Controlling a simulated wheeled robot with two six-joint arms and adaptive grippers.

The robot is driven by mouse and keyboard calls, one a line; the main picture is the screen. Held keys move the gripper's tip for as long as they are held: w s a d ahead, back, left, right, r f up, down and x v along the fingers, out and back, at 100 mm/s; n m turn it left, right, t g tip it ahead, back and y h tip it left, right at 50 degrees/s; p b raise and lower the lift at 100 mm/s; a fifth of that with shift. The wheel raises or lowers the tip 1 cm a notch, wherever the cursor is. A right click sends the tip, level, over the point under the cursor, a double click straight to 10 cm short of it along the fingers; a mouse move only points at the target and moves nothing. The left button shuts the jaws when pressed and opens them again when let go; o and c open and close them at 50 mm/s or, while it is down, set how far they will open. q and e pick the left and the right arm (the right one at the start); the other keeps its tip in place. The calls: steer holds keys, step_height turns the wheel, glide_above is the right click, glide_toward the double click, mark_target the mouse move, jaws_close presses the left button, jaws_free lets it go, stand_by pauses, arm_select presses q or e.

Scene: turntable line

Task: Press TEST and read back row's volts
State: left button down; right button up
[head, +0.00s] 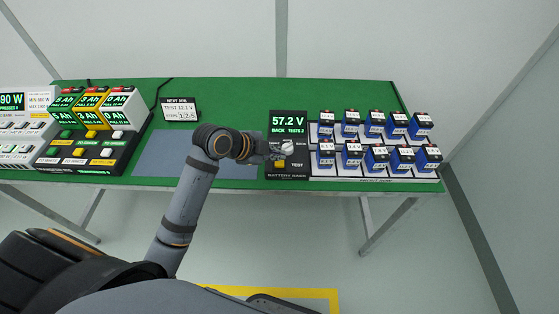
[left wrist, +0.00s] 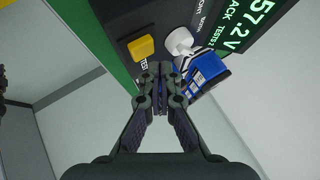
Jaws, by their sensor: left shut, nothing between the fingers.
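The battery bank's tester panel (head: 273,175) is black, at the table's front right of centre. Its green-lit display (head: 288,123) reads 57.2 V, with BACK and TESTS 2 below. The yellow TEST button (head: 280,164) is under it and also shows in the left wrist view (left wrist: 141,47). A white knob (left wrist: 179,40) sits beside the button. My left gripper (left wrist: 160,70) is shut and empty, its tips just short of the button and knob in that view; contact cannot be told. The back row of blue batteries (head: 375,118) stands behind the front row (head: 377,155).
A NEXT JOB card (head: 180,109) stands left of centre. Coloured charger units (head: 90,108) and a white panel (head: 22,128) stand at the left. A grey-blue mat (head: 155,157) lies bare beside my left arm. The green table top (head: 230,95) is clear behind.

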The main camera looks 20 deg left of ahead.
mark_target(277, 164)
arm_select(q)
step_height(277, 164, up, 5)
steer(key=p, duration=0.4)
steer(key=shift+f, duration=0.1)
stand_by(0.5)
